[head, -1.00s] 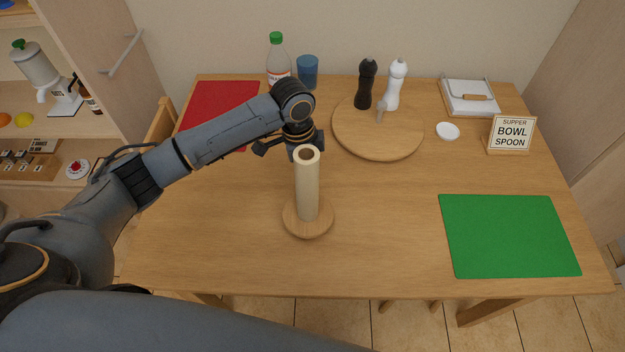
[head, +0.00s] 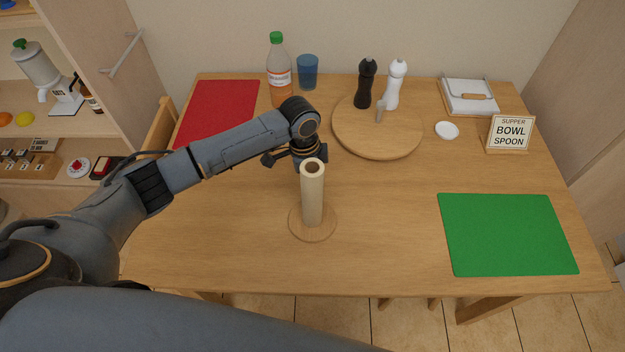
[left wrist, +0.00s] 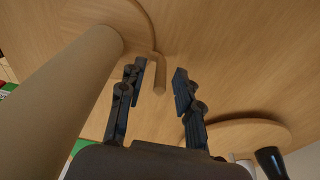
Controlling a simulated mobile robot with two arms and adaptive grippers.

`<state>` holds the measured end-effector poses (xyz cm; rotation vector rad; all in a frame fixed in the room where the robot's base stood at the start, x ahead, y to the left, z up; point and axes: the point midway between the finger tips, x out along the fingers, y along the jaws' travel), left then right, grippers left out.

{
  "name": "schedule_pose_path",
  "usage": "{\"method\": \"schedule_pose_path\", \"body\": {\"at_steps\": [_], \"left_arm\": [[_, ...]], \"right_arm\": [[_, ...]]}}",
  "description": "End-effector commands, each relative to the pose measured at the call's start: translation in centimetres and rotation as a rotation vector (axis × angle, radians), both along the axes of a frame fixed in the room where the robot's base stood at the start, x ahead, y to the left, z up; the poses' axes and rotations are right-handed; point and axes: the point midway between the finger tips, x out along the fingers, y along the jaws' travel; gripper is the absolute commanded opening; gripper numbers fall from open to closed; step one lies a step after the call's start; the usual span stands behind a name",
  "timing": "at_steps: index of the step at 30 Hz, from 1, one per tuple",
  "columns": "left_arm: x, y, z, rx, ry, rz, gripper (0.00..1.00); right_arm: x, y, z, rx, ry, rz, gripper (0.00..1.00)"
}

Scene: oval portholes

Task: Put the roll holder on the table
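The roll holder (head: 313,200) stands upright on the middle front of the table (head: 390,240), a pale roll on a round wooden base. My left gripper (head: 298,160) is just behind the roll in the head view, which partly hides its fingers. In the left wrist view the left gripper (left wrist: 160,72) has its fingers apart. The roll (left wrist: 60,90) is beside them at the left. A thin wooden post (left wrist: 158,78) of the holder shows between the fingers, apparently touching neither. My right gripper is not in view.
A green mat (head: 508,235) lies at right, a red mat (head: 217,112) at back left. Behind are a bottle (head: 279,75), a blue cup (head: 308,72) and a round board (head: 378,140) with two mills. The table between the holder and the green mat is clear.

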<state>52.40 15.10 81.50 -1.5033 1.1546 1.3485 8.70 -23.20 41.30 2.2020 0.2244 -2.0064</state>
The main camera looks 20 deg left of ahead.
Motion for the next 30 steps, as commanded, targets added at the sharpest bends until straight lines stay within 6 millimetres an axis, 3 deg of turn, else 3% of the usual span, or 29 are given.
{"method": "schedule_pose_path", "body": {"at_steps": [11, 24, 30], "left_arm": [[0.1, 0.1, 1.1, 0.0, -0.002, 0.0, 0.34], [-0.1, 1.2, 9.7, 0.0, -0.003, 0.0, 0.34], [-0.2, 1.4, 11.8, -0.001, 0.0, 0.0, 0.34]], "right_arm": [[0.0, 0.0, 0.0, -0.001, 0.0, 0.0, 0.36], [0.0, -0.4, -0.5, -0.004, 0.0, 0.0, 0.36], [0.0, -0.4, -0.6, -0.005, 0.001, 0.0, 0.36]]}}
